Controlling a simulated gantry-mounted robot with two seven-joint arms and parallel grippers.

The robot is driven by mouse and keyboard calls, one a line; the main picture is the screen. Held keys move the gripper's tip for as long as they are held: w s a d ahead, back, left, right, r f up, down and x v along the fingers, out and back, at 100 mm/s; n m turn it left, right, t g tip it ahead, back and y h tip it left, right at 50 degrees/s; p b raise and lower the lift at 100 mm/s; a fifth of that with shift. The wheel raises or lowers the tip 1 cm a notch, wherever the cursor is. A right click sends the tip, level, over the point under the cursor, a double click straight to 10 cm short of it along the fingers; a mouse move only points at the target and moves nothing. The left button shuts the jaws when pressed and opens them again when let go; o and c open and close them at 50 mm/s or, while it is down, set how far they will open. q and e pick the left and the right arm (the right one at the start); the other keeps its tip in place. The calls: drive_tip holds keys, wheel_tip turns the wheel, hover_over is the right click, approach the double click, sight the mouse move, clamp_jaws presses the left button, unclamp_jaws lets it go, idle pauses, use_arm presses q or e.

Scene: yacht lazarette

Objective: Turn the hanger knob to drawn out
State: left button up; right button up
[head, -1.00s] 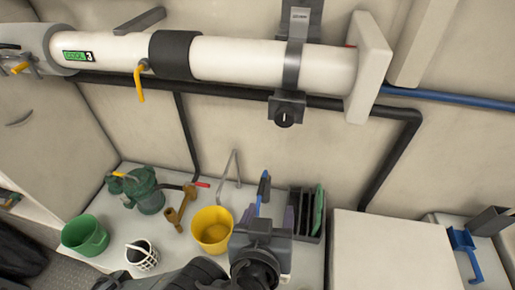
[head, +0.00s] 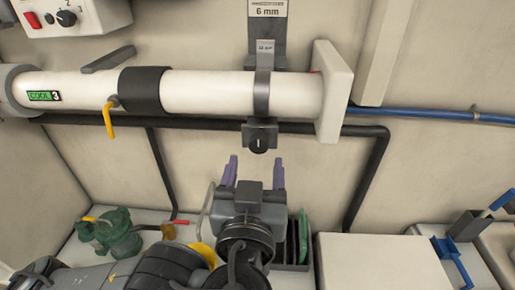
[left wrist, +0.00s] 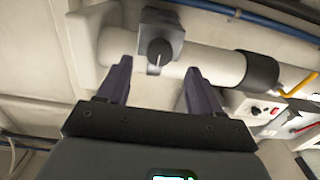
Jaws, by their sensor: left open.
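The hanger knob (head: 259,145) is a small black round knob on a dark block under the grey hanger strap (head: 262,92) that holds the white pipe (head: 222,93). In the left wrist view the knob (left wrist: 160,52) shows a light pointer line and lies beyond the fingers, between them. My left gripper (head: 253,172) is open and empty, below the knob in the head view, with its purple fingers pointing up towards it and apart from it. In the left wrist view the left gripper (left wrist: 155,90) has its fingers spread. My right gripper is not in view.
A yellow lever (head: 108,118) hangs from the pipe. A black pipe (head: 330,130) runs behind and turns down at the right. A control box (head: 75,15) is at upper left. Below are a green pump (head: 115,235), a partly hidden yellow bucket (head: 203,252) and a white box (head: 375,262).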

sight(258, 147)
use_arm(q)
drive_tip(key=shift+w+d, duration=0.15)
drive_tip(key=shift+w, duration=2.3)
